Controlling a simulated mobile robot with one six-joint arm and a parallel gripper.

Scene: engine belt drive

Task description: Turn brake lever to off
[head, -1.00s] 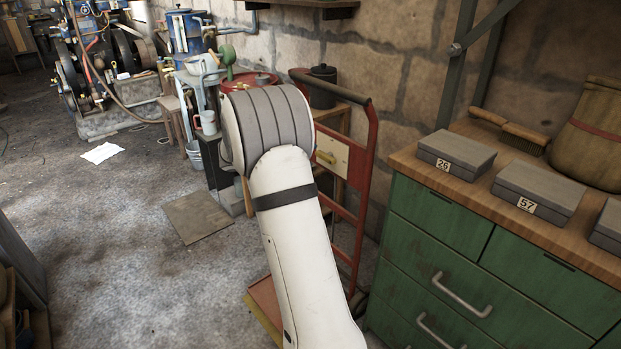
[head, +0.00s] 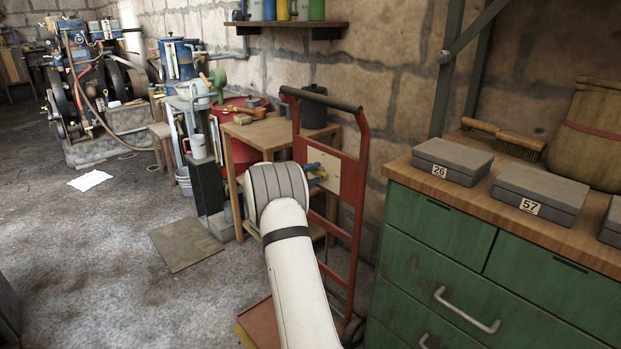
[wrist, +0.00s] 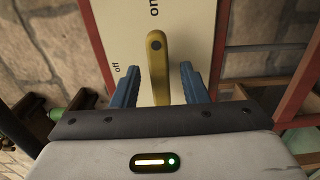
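The brake lever (wrist: 156,62) is a yellow bar on a cream panel (wrist: 185,22), with a dark round spot near its upper end in the wrist view. The word "on" is printed above that end and "off" to its left. My gripper (wrist: 160,85) is open, with one blue finger on each side of the lever and a visible gap on both sides. The lever's lower end is hidden behind the gripper body. In the head view, my gripper (head: 317,172) is at the panel (head: 324,165) on the red hand-truck-like frame (head: 355,190), partly hidden by my arm.
A green drawer cabinet (head: 435,225) with grey boxes on top stands close at the right. A wooden table (head: 262,133) with a dark pot (head: 314,108) is behind the red frame. Floor at the left is mostly open, with a flat plate (head: 185,244) on it.

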